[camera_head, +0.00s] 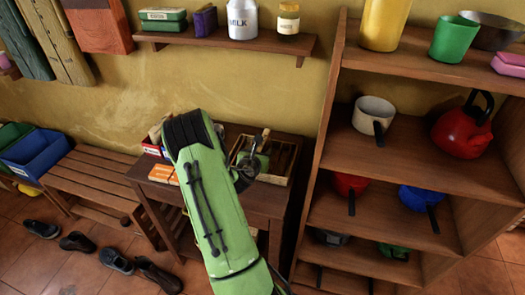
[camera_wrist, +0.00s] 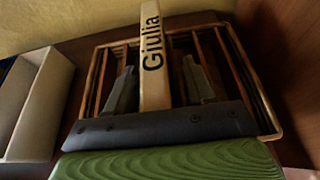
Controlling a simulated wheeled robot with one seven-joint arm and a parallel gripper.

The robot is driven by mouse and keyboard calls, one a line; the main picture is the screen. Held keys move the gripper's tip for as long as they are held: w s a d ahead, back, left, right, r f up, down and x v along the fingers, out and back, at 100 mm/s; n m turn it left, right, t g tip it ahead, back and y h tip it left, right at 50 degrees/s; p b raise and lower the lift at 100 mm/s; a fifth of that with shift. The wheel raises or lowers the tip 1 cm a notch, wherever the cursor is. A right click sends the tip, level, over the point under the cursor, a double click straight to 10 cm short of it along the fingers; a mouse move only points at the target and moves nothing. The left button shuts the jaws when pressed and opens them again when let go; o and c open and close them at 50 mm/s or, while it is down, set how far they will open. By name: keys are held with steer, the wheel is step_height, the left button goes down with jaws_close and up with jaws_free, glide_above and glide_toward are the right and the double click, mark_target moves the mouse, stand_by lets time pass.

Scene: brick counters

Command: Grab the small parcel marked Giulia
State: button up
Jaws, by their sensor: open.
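The parcel marked Giulia (camera_wrist: 152,60) is a narrow beige block with dark lettering in the wrist view. It stands between the two grey fingers of my gripper (camera_wrist: 158,64). The fingers are apart, one on each side, with a visible gap to the parcel. The parcel's lower end is hidden behind the gripper's dark palm edge. Behind it is a wooden tray with slats or compartments (camera_wrist: 244,75). In the head view my gripper (camera_head: 252,160) is over this tray (camera_head: 288,165) on the small table; my green arm hides much of it, and the parcel cannot be made out clearly.
A pale open box (camera_wrist: 38,108) lies left of the tray. An orange-and-white item (camera_head: 163,174) sits on the table's left. The wooden shelf unit (camera_head: 323,130) with pots and a red kettle (camera_head: 462,132) stands close to the right. A wall shelf (camera_head: 225,40) hangs above.

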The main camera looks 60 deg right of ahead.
steer(key=shift+a, duration=0.1)
jaws_close()
